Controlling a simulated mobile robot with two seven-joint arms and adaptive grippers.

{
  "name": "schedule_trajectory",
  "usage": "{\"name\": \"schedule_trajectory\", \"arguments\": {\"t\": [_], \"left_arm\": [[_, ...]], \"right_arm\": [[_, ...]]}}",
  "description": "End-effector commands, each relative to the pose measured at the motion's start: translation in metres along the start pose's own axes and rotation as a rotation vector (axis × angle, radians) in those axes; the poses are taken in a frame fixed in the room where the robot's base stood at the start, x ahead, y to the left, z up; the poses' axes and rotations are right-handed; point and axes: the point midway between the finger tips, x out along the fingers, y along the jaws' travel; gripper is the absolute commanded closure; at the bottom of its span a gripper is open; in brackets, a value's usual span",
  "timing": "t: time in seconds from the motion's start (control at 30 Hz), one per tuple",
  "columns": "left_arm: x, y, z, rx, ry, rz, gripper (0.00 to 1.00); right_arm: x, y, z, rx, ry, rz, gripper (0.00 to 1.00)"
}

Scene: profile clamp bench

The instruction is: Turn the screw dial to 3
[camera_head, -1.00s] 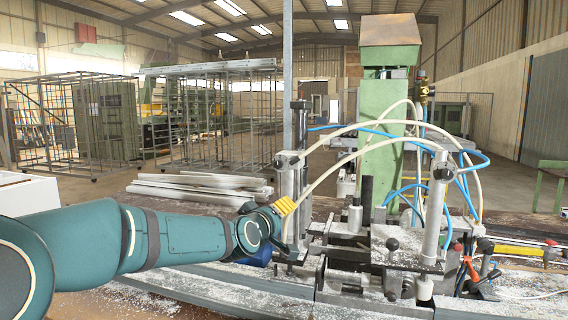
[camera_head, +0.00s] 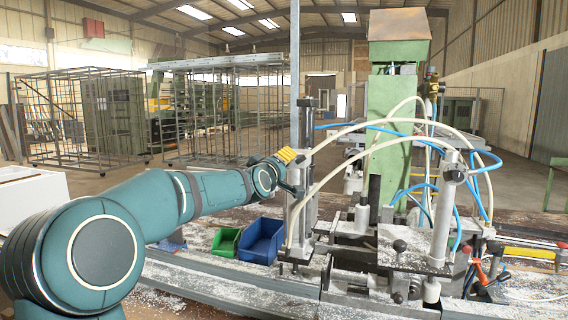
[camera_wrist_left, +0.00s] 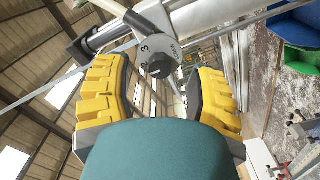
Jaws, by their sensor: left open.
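In the head view my left gripper (camera_head: 287,156) is beside the left clamp post (camera_head: 308,125); the dial cannot be made out there. Which mark the dial's pointer meets is unclear. My right gripper is out of view.
A green bin (camera_head: 226,242) and a blue bin (camera_head: 262,240) stand below my left arm. The clamp bench (camera_head: 412,258) carries hoses, levers and a right post (camera_head: 441,210). Steel rails with shavings run along the front.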

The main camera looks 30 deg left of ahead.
Motion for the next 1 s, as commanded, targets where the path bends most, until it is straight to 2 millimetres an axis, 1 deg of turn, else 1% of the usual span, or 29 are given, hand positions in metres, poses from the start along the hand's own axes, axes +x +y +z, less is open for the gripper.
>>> {"name": "schedule_trajectory", "arguments": {"t": [0.03,0.2,0.33,0.57,0.6,0.67,0.7,0.73,0.77,1.0], "left_arm": [[0.007,0.000,0.000,0.000,-0.001,-0.001,0.44],[0.020,0.000,-0.001,-0.001,0.001,0.000,0.44],[0.024,0.000,0.000,-0.001,0.001,0.000,0.44],[0.024,0.000,0.000,0.000,0.000,0.000,0.44],[0.024,0.000,0.000,0.000,0.000,0.000,0.49],[0.024,0.000,0.000,0.000,0.000,0.000,0.70],[0.024,0.000,0.000,0.000,0.000,0.000,0.84],[0.024,0.000,0.000,0.000,0.000,0.000,0.94],[0.024,0.000,0.000,0.000,0.000,0.000,1.00],[0.024,0.000,0.000,0.006,0.001,0.001,1.00]], "right_arm": [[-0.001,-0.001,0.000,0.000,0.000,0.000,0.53],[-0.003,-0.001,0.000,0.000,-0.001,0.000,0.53],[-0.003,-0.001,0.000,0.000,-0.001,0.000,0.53],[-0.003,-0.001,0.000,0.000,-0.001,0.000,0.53],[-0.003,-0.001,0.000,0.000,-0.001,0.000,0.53],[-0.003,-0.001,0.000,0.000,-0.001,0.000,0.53],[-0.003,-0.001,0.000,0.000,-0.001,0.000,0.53],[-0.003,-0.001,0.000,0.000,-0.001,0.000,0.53],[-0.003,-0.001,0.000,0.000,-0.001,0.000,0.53],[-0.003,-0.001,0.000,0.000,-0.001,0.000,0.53]]}}
